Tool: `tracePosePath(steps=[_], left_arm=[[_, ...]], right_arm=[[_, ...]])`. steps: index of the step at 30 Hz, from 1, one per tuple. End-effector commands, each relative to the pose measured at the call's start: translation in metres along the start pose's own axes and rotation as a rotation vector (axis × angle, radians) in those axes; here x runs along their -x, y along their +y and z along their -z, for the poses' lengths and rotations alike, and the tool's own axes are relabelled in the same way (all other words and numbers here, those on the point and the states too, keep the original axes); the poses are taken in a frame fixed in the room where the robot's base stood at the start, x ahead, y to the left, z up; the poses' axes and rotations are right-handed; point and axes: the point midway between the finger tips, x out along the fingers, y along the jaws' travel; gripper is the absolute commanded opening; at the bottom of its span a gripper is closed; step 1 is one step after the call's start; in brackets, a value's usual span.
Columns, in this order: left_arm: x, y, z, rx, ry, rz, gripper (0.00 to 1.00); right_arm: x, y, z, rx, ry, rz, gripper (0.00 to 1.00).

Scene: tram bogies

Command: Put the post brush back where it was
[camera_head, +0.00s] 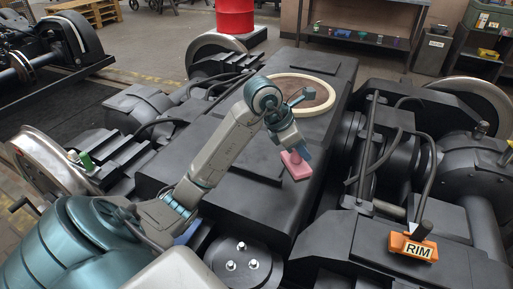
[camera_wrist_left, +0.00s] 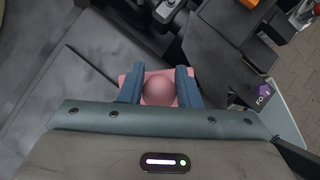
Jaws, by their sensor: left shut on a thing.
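My left gripper (camera_head: 294,148) is shut on a pink block with a round knob (camera_head: 296,167). I see no label on it, so I cannot tell from its face whether it is the post brush. In the left wrist view, the pink block (camera_wrist_left: 160,88) has its knob between the two blue fingers. The gripper holds it over the dark bogie frame (camera_head: 250,195); the gap below it is hard to judge. An orange block marked RIM (camera_head: 412,247) with a dark upright handle rests on the bogie's front right part. My right gripper is not in view.
A round wooden-topped ring (camera_head: 302,94) lies on the frame behind my arm. A round plate with several bolts (camera_head: 241,262) is at the front. A small green object (camera_head: 86,161) sits by the left wheel. A red drum (camera_head: 235,15) stands behind.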

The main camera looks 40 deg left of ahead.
Motion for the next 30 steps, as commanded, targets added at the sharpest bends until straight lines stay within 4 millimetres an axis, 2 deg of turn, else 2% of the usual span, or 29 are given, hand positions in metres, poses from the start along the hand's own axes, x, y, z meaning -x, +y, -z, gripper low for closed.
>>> tracePosePath(steps=[4, 8, 22, 25, 30], left_arm=[[0.001, 0.009, 0.006, 0.000, 0.003, -0.003, 0.00], [0.006, 0.029, 0.019, 0.002, 0.007, -0.005, 0.00], [0.029, 0.116, 0.073, 0.004, 0.004, -0.004, 0.00], [0.031, 0.127, 0.080, 0.002, 0.002, -0.001, 0.00], [0.030, 0.133, 0.085, 0.001, -0.001, 0.000, 0.00]], right_arm=[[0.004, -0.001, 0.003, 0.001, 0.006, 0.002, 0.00], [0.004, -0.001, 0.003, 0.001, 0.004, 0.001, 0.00], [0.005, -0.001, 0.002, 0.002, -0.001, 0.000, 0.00], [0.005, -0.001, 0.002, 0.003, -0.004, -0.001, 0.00], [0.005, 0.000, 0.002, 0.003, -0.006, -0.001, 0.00]])
